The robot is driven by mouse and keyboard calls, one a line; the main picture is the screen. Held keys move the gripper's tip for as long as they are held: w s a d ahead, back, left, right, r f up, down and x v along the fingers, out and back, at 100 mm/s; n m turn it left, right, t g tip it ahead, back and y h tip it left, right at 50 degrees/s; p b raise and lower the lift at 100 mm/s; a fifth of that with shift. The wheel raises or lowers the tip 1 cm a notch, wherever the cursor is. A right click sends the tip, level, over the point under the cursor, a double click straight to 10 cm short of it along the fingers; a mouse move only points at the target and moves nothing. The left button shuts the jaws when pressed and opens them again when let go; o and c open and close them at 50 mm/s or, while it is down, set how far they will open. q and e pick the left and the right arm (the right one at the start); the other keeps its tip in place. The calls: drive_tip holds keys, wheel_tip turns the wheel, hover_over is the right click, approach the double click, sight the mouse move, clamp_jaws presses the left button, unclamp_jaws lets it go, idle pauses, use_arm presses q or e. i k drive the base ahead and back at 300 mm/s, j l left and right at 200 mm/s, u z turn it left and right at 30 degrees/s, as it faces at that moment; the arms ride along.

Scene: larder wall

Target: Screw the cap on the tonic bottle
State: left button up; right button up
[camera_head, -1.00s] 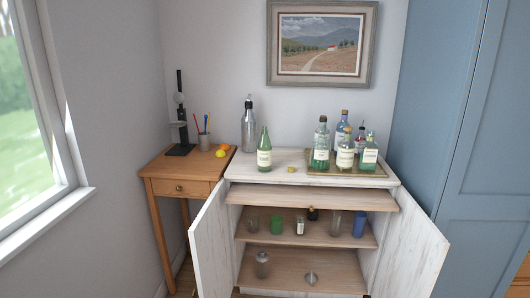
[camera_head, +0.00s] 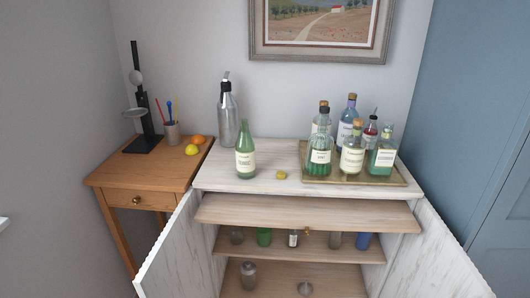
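A slim green glass bottle with a pale label (camera_head: 245,162), which looks like the tonic bottle, stands upright on the white cabinet top, left of the middle. Its neck appears bare. A small yellow-gold cap (camera_head: 281,175) lies on the cabinet top just to the right of the bottle and apart from it. The label is too small to read. Neither of my grippers shows in this view.
A tray (camera_head: 398,181) with several bottles fills the cabinet top's right side. A tall silver siphon (camera_head: 228,115) stands behind the green bottle. The cabinet doors are open and a board (camera_head: 300,213) juts out in front. A wooden side table (camera_head: 120,170) holds fruit.

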sight(244, 145)
drive_tip(key=i+l+u, duration=0.15)
drive_tip(key=i, duration=0.35)
drive_tip(key=i+l+u, duration=0.1)
drive_tip(key=i+l, duration=0.25)
drive_tip(key=i, duration=0.2)
